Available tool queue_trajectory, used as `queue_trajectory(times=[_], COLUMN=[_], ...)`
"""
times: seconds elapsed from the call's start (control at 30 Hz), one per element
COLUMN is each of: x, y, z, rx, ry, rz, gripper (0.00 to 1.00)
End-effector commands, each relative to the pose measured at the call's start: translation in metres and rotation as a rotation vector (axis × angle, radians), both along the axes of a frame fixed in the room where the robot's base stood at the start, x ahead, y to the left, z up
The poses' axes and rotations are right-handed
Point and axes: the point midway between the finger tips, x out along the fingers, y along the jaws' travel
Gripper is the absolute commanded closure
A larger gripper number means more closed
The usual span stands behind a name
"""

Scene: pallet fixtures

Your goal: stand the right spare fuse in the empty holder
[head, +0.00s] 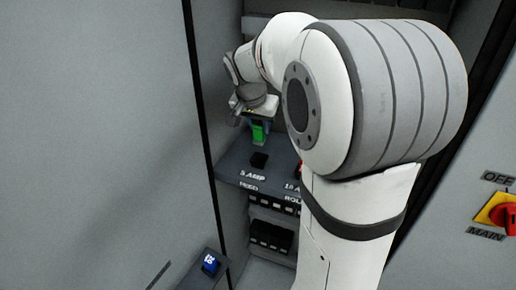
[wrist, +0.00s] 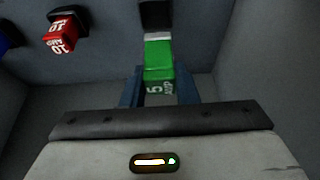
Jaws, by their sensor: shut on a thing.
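A green fuse (wrist: 158,60) marked 5 AMP is held between the blue fingers of my gripper (wrist: 160,88), with a pale band at its far end. In the head view the green fuse (head: 257,133) hangs below my gripper (head: 256,122). A black holder (head: 260,160) sits below it on the grey panel, behind the 5 AMP label, and looks empty. In the wrist view a black block (wrist: 155,15), apparently this holder, lies just beyond the pale band. The head view shows a gap between fuse and holder; the wrist view does not settle contact.
A red 10 AMP fuse (wrist: 62,35) stands in its own black holder to the left in the wrist view. A blue piece (wrist: 5,42) shows at the left edge. A blue-faced item (head: 211,264) sits low at front left in the head view. My arm hides the panel's right side.

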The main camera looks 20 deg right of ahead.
Motion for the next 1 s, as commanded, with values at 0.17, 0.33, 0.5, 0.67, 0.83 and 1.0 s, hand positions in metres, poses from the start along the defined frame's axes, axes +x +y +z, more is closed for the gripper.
queue_trajectory(times=[0.17,0.33,0.5,0.67,0.83,1.0], x=[-0.001,-0.001,-0.001,0.000,-0.001,-0.001], y=[-0.001,-0.002,-0.003,-0.003,-0.004,-0.004], z=[-0.030,-0.047,-0.070,-0.076,-0.076,-0.075], rx=[0.000,0.000,0.000,0.000,0.000,0.000], ry=[0.004,0.005,0.005,0.000,0.000,0.000], rz=[-0.002,-0.005,-0.005,-0.005,-0.007,-0.007], gripper=[0.97,0.97,0.97,0.97,0.68,0.54])
